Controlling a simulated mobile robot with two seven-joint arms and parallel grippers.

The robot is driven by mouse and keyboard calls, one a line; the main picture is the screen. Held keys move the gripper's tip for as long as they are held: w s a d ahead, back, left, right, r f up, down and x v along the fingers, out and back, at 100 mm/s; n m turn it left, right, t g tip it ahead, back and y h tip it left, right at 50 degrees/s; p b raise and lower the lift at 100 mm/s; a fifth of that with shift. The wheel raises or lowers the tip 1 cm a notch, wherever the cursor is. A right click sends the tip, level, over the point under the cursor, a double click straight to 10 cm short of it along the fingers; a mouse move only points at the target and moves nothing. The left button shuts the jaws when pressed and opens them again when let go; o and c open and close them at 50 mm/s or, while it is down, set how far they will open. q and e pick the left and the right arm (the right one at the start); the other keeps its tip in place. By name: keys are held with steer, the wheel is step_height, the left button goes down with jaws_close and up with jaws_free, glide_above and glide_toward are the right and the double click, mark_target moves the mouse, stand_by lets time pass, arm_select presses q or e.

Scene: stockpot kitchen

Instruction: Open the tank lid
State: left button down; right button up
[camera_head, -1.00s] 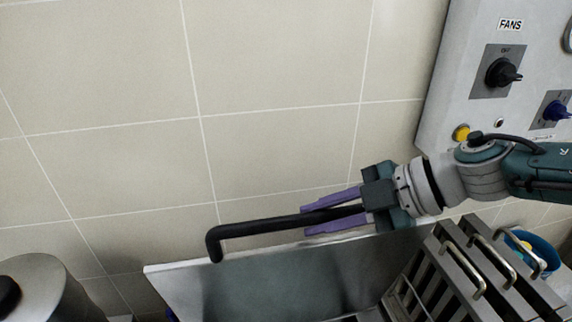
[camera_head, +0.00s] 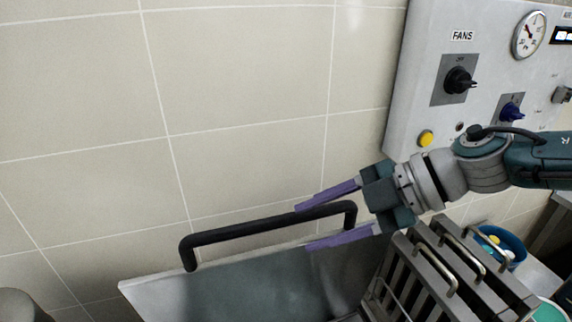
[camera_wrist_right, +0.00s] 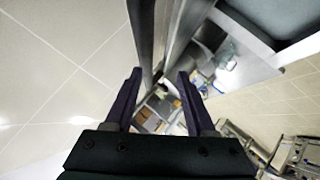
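The tank lid (camera_head: 235,284) is a metal panel standing raised and tilted near the tiled wall in the head view. Its black bar handle (camera_head: 265,230) runs along the top edge. My right gripper (camera_head: 302,228) is open, its purple fingers spread on either side of the handle's right end, with a gap to the handle visible. In the right wrist view, the open fingers (camera_wrist_right: 159,78) show with a dark bar between them, nearer the left finger. Whether a finger touches the handle is unclear. My left gripper is out of view.
Slatted metal racks with handles (camera_head: 437,270) stand right of the lid. A blue bowl (camera_head: 513,243) is beyond them. A wall control panel (camera_head: 415,100) with knobs and a yellow button is above my right arm. A metal cylinder (camera_head: 20,306) is at lower left.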

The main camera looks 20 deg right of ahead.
mark_target(349, 212)
steer(key=shift+b+v, duration=0.3)
steer(key=shift+v, duration=2.5)
